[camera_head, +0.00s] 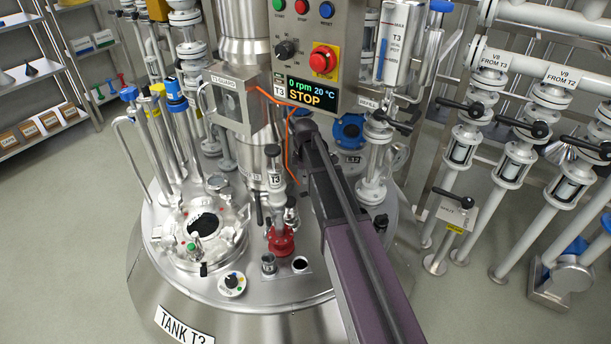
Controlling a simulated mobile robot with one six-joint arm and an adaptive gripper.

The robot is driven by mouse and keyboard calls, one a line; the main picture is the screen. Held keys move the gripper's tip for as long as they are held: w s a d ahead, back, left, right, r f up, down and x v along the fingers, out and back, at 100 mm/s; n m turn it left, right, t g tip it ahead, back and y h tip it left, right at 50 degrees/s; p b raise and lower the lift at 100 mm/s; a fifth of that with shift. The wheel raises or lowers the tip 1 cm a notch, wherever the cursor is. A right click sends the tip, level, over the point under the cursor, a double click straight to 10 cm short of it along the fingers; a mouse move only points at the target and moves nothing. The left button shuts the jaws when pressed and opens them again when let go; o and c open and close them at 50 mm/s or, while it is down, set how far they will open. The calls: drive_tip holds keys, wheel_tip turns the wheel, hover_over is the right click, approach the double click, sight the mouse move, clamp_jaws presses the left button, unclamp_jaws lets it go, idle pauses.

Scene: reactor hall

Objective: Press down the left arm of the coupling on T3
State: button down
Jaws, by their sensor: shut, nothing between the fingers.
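The tank T3 (180,325) fills the middle, with a bright metal lid. A slim metal fitting with a T3 label (276,179) stands on the lid and runs down to a red base (281,243). Low on it, a small dark arm (258,208) is on the left and points roughly upright; this looks like the coupling's left arm. Another small dark-tipped part (291,203) is on the right, close to my arm. Whether either arm is fully up is too small to tell. My dark and purple arm (360,240) reaches up past the right side of the fitting. My gripper is not visible.
A control panel (345,60) with a STOP display hangs behind the fitting. A boxed guard (228,103) with an orange cable is at its upper left. A round hatch (203,228) lies left. Two small sockets (269,263) sit in front. Valve pipes (465,145) stand right.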

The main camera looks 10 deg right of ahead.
sight(304, 193)
drive_tip(key=shift+w+n, duration=0.5)
drive_tip(key=shift+w, duration=0.2)
drive_tip(key=shift+f, duration=0.2)
drive_tip(key=shift+f+b, duration=4.4)
drive_tip(key=shift+b, duration=0.25)
drive_tip(key=shift+d+f+b, duration=0.1)
drive_tip(key=shift+f+b, duration=0.5)
drive_tip(key=shift+w+d+f+b, duration=0.15)
drive_tip(key=shift+d+f+b, duration=0.25)
drive_tip(key=shift+f+b, duration=0.25)
drive_tip(key=shift+r, duration=0.15)
drive_tip(key=shift+s+a+r+p, duration=0.2)
drive_tip(key=shift+a+r+p, duration=0.2)
drive_tip(key=shift+a+p, duration=0.15)
